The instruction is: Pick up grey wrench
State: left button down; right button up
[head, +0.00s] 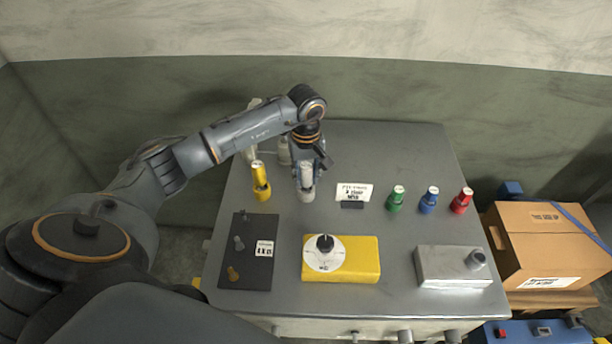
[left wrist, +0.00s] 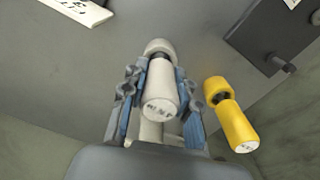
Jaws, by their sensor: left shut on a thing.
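The grey wrench (head: 307,187) is a short, pale grey-white stubby tool at the back middle of the metal table. My left gripper (head: 306,172) comes down over it and is shut on it. In the left wrist view the grey wrench (left wrist: 161,88) lies between the blue-padded fingers of my left gripper (left wrist: 158,72), with its labelled end toward the camera. Its lower end is at or near the tabletop; I cannot tell whether it touches. My right gripper is not in view.
A yellow wrench (head: 261,183) stands close to the left. A sign (head: 353,194) and green (head: 397,199), blue (head: 429,200) and red (head: 461,201) wrenches stand to the right. In front are a black panel (head: 246,270), a yellow box (head: 358,259) and a metal box (head: 452,268).

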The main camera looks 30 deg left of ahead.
aim_at(306, 167)
pick_arm(q)
jog(key=shift+w+r+b, duration=0.1)
jog(key=shift+r+b, duration=0.35)
jog(key=shift+b, duration=0.05)
jog(key=shift+s+d+r+b, duration=0.1)
jog(key=shift+s+r+b, duration=0.1)
jog(key=shift+r+b, duration=0.8)
jog(key=s+d+r+b, duration=0.3)
jog(key=s+d+r, duration=0.4)
jog(key=s+r, duration=0.3)
jog(key=shift+s+b, duration=0.4)
jog(key=shift+s, duration=0.45)
jog(key=c, duration=1.8)
grip_release()
grip_shut()
